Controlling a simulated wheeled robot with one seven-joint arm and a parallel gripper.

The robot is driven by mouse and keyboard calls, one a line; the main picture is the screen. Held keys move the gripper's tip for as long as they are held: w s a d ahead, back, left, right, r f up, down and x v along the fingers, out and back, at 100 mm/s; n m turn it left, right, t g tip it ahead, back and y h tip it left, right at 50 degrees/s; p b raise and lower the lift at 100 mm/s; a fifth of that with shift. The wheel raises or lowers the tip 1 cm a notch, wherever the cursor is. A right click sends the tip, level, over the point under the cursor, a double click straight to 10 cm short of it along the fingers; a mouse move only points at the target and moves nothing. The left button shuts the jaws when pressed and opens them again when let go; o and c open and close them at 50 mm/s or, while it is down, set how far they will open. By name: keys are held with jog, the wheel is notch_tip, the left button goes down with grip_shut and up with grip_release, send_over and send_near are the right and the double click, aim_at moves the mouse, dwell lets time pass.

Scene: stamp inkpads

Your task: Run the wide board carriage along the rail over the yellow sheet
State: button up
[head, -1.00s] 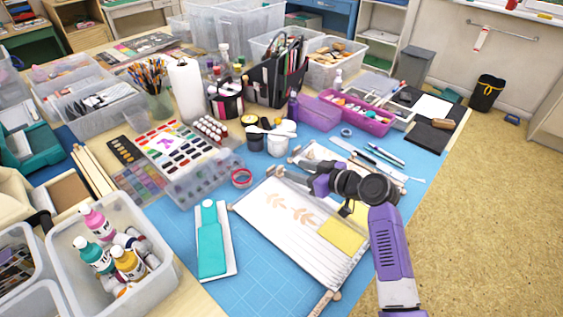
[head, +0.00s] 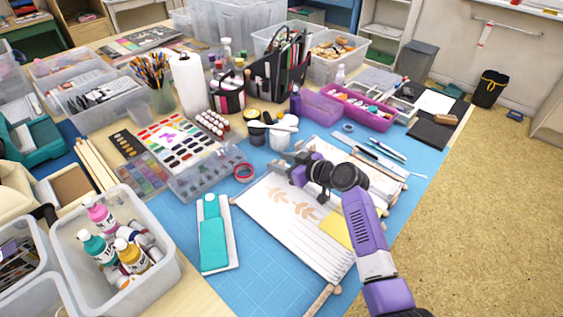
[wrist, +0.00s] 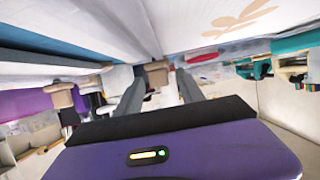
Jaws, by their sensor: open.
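The yellow sheet (head: 337,230) lies on a white board with orange leaf prints (head: 270,212); my arm hides part of it. A leaf print also shows upside down in the wrist view (wrist: 240,18). My gripper (head: 277,160) is over the far edge of that board, beyond the yellow sheet. In the wrist view its two grey fingers (wrist: 158,82) are apart, with a small tan block (wrist: 157,71) showing between them; I cannot tell whether they touch it. The wide board carriage and rail cannot be told apart surely behind my gripper.
The blue mat (head: 215,290) is clear at the front.

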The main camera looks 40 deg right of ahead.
grip_shut()
dwell(1.3)
